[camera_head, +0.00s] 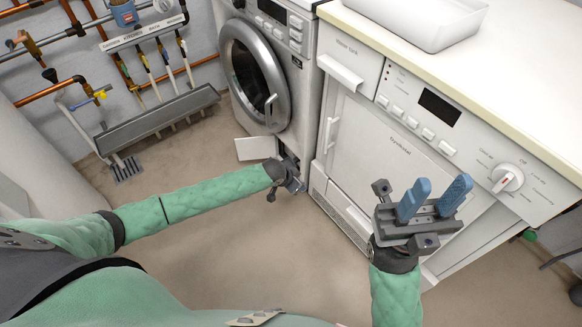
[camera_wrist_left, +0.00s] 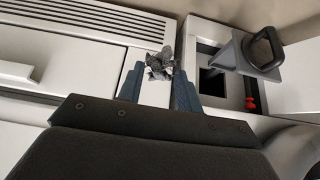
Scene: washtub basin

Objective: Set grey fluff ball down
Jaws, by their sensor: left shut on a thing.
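The grey fluff ball (camera_wrist_left: 160,64) is a small ragged clump, held between the two blue fingertips of my left gripper (camera_wrist_left: 160,85) in the left wrist view. In the head view my left gripper (camera_head: 293,184) is low by the washing machine's bottom front corner, and the fluff cannot be made out there. My right gripper (camera_head: 432,200) is open and empty, in front of the white dryer (camera_head: 395,150), with its blue fingers pointing up and apart.
The washing machine (camera_head: 310,65) has a white flap (camera_head: 255,148) open at its base. In the left wrist view a grey piece with a black handle (camera_wrist_left: 262,52) sits near a dark opening (camera_wrist_left: 212,82) and a red knob (camera_wrist_left: 250,103). Open floor (camera_head: 220,250) lies left.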

